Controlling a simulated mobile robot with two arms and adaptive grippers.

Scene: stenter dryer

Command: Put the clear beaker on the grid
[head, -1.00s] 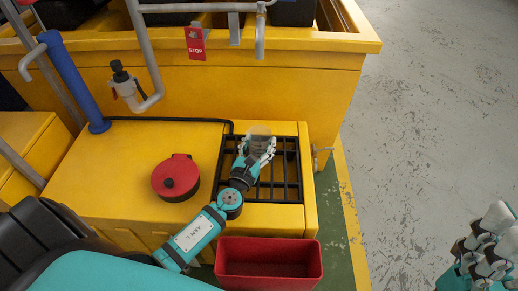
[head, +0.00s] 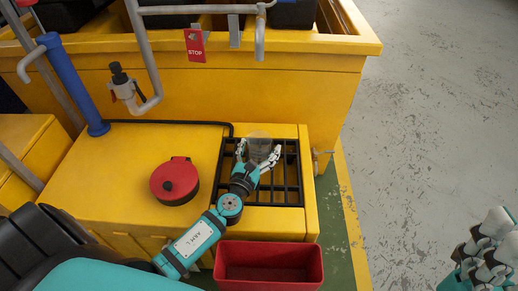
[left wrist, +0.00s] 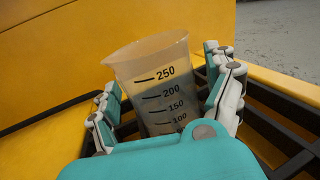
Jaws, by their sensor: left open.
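The clear beaker (head: 259,143) stands at the far part of the black grid (head: 286,190). In the left wrist view the beaker (left wrist: 158,85) is see-through with dark volume marks and leans a little in the picture. My left gripper (head: 259,153) is open, with one finger on each side of the beaker; in the left wrist view a gap shows on the right side. The beaker's base is hidden behind the gripper's palm, so its contact with the grid cannot be seen fully. My right gripper (head: 487,248) is at the lower right, far from the grid, its fingers bunched in view.
A round red lidded container (head: 175,181) sits on the yellow top left of the grid. A red open bin (head: 269,264) is in front of it. A blue post (head: 75,85), grey pipes and a red STOP tag (head: 195,44) stand behind. A small valve (head: 322,153) sticks out at the right.

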